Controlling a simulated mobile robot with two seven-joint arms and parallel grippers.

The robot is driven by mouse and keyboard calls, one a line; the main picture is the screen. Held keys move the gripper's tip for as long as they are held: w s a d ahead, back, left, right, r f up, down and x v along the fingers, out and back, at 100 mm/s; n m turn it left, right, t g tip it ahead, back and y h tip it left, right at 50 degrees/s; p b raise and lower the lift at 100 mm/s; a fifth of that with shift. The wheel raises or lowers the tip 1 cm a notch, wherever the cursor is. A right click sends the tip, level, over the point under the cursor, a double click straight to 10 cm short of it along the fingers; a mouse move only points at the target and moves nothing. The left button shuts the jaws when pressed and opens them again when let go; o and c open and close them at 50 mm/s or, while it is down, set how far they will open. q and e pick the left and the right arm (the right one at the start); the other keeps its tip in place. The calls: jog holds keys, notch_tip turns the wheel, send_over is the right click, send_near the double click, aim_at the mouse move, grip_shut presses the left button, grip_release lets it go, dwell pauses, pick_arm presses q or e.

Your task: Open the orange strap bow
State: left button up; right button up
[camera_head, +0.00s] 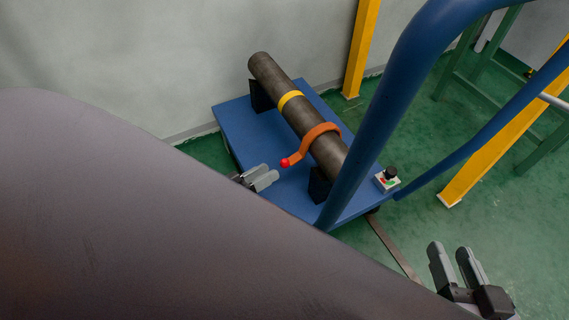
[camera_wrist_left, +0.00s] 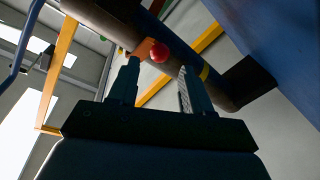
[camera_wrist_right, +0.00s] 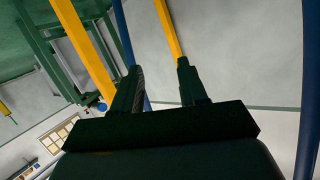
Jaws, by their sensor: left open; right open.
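The orange strap bow (camera_head: 316,139) arches over a dark grey pipe (camera_head: 267,74) and ends in a red ball knob (camera_head: 285,162) at its near-left side. A yellow band (camera_head: 289,97) also circles the pipe further back. My left gripper (camera_head: 272,176) is open and empty, just in front of the red knob. In the left wrist view the red knob (camera_wrist_left: 159,53) and the end of the orange strap (camera_wrist_left: 143,47) show beyond and between the open fingers (camera_wrist_left: 158,82). My right gripper (camera_head: 450,250) is open and empty at the lower right, far from the pipe.
A small button box (camera_head: 387,179) sits at the table's right corner. A blue tubular frame (camera_head: 385,110) rises in front of the table's right side. Yellow posts (camera_head: 362,45) stand behind.

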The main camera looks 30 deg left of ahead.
aim_at(284, 162)
pick_arm(q)
jog(key=b+x, duration=0.2)
jog(key=x, duration=0.4)
jog(key=shift+f, duration=0.1)
jog(key=shift+w+d, duration=0.25)
jog(key=shift+w, duration=0.15)
pick_arm(e)
jog(key=shift+s+d+n+t+h, duration=0.25)
jog(key=shift+d+n+t+h, duration=0.2)
jog(key=shift+d, duration=0.25)
pick_arm(q)
jog(key=shift+a, duration=0.1)
grip_shut()
pick_arm(e)
jog(key=shift+r, duration=0.1)
